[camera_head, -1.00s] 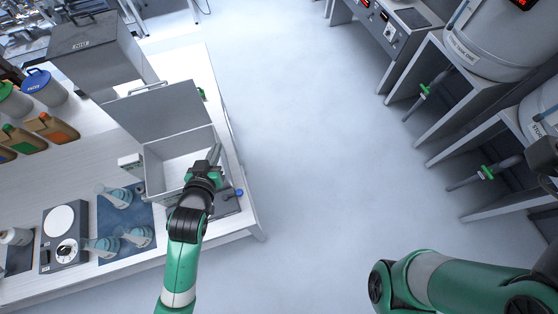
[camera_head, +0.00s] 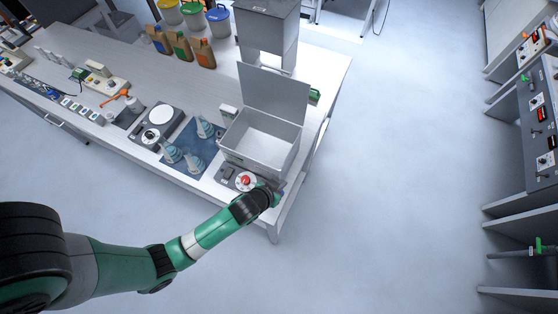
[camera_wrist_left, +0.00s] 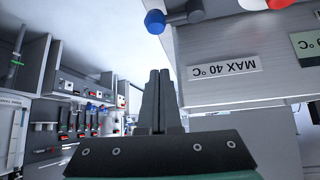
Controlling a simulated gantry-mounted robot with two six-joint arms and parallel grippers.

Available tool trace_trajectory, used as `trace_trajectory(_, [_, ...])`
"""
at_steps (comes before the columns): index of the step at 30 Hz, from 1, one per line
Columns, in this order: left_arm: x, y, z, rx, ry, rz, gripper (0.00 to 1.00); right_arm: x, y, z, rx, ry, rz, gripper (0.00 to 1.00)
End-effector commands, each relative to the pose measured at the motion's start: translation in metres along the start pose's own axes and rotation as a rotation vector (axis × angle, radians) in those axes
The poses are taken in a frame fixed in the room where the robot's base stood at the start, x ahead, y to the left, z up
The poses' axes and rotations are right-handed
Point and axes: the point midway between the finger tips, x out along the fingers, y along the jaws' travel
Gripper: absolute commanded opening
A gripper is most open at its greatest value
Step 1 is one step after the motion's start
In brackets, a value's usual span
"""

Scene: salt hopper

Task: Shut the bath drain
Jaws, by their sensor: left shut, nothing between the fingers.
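The bath is a grey open box with a raised lid (camera_head: 274,92) at the table's right end; its rim (camera_head: 262,148) shows in the head view. Its front panel has a red knob (camera_head: 244,181). In the left wrist view, a grey fitting with a blue end (camera_wrist_left: 155,21) sticks out beside a grey face with an upside-down "MAX 40 °C" label (camera_wrist_left: 225,68); I cannot tell whether it is open or shut. My left gripper (camera_wrist_left: 159,72) is shut and empty, apart from and below this fitting in the picture. In the head view my wrist hides most of its fingers. My right gripper is out of view.
Flasks stand on a blue mat (camera_head: 193,150) left of the bath. A grey hopper (camera_head: 267,35) stands behind it. A green item (camera_head: 314,96) sits right of the lid. The floor (camera_head: 400,180) to the right of the table is clear.

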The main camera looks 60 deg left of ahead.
Motion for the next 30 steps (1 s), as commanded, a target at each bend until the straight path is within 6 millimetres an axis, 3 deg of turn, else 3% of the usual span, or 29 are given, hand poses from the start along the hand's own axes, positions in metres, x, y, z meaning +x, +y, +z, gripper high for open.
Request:
trace_trajectory(1, [0.014, -0.001, 0.003, -0.001, -0.003, -0.002, 0.0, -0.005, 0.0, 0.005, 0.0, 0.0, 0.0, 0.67])
trace_trajectory(9, [0.072, -0.001, 0.002, 0.0, -0.002, -0.002, 0.0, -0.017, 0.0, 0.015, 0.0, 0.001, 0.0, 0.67])
trace_trajectory(12, [0.057, 0.0, 0.015, 0.003, -0.005, 0.0, 0.0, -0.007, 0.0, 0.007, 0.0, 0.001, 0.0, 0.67])
trace_trajectory(18, [0.048, 0.0, 0.032, 0.002, -0.002, 0.0, 0.0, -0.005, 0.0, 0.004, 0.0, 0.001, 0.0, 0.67])
trace_trajectory(30, [0.047, 0.0, 0.034, 0.002, -0.001, 0.001, 0.0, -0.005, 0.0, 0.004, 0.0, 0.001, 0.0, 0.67])
